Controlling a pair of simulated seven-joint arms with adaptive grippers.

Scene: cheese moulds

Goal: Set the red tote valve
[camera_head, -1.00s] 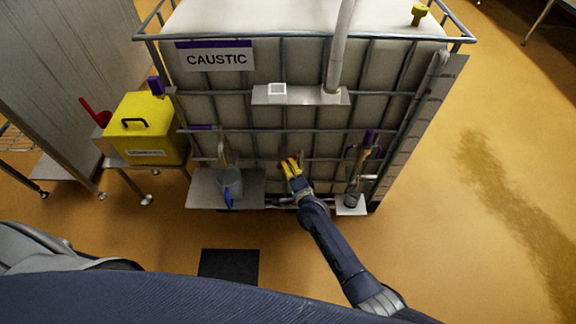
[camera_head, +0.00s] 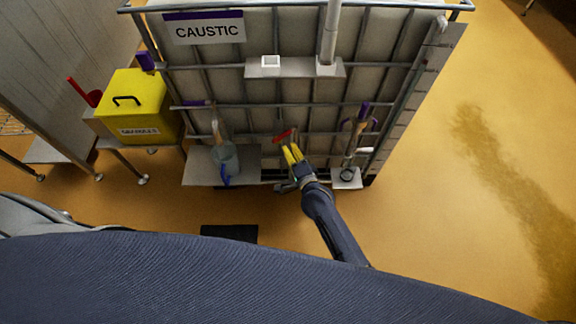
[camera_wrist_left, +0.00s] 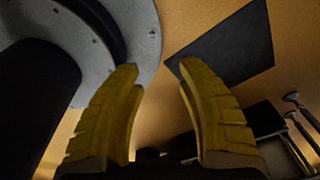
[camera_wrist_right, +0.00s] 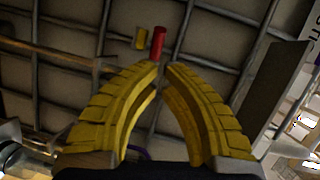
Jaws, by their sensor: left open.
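The red valve handle (camera_head: 284,135) is on the lower front of the caged caustic tote (camera_head: 280,35). It also shows as an upright red bar in the right wrist view (camera_wrist_right: 158,42), just past my fingertips. My right gripper (camera_head: 290,150) reaches up to it from below. In the right wrist view the yellow fingertips (camera_wrist_right: 163,68) are close together with a narrow gap; whether they touch the handle I cannot tell. My left gripper (camera_wrist_left: 158,72) is open and empty, seen only in its wrist view, near the floor and my own grey base.
A shelf (camera_head: 204,176) with a clear jug (camera_head: 224,157) and a brush is left of the right gripper. A small shelf (camera_head: 347,182) with a purple-handled tool is to its right. A yellow box (camera_head: 140,100) stands on a side table. Floor at the right is clear.

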